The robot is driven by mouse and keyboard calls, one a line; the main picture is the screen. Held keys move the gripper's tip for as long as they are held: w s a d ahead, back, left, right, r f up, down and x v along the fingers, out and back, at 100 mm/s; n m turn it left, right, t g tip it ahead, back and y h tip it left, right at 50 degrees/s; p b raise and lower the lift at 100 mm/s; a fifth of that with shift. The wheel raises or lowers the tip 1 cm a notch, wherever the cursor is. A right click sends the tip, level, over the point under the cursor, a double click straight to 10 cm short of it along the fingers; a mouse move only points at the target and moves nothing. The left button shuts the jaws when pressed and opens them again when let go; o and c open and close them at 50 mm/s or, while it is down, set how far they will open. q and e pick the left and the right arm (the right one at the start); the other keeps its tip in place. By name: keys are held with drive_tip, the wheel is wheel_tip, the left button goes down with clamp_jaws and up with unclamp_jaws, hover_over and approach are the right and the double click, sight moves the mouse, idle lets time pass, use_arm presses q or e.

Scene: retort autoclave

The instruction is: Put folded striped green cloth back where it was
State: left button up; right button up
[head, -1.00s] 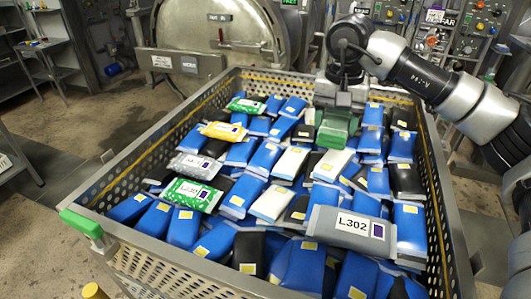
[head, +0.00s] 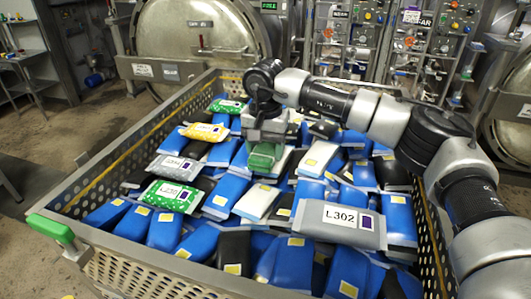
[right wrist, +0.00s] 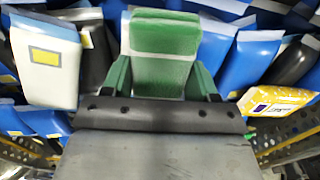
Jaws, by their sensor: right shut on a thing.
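The folded green cloth (head: 262,160) is in my right gripper (head: 265,146), over the blue, white and black pouches in the back half of the crate. In the right wrist view, the cloth (right wrist: 165,38) shows a pale band and sits between the green fingers of the right gripper (right wrist: 164,78), which is shut on it. Its underside is hidden, so I cannot tell whether it touches the pouches below. My left gripper is not in view.
A perforated metal crate (head: 68,207) full of pouches surrounds the gripper. A grey L302 pouch (head: 339,222) lies at front right. Green (head: 172,194), grey (head: 174,169) and yellow (head: 205,132) pouches lie left. A round autoclave door (head: 190,45) and control panels stand behind.

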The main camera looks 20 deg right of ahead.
sight(265, 148)
drive_tip(key=shift+w+f, duration=0.1)
drive_tip(key=shift+f, duration=0.1)
drive_tip(key=o, duration=0.8)
drive_tip(key=shift+r, duration=0.3)
drive_tip(key=shift+r+b, duration=1.45)
drive_tip(key=shift+r, duration=4.45)
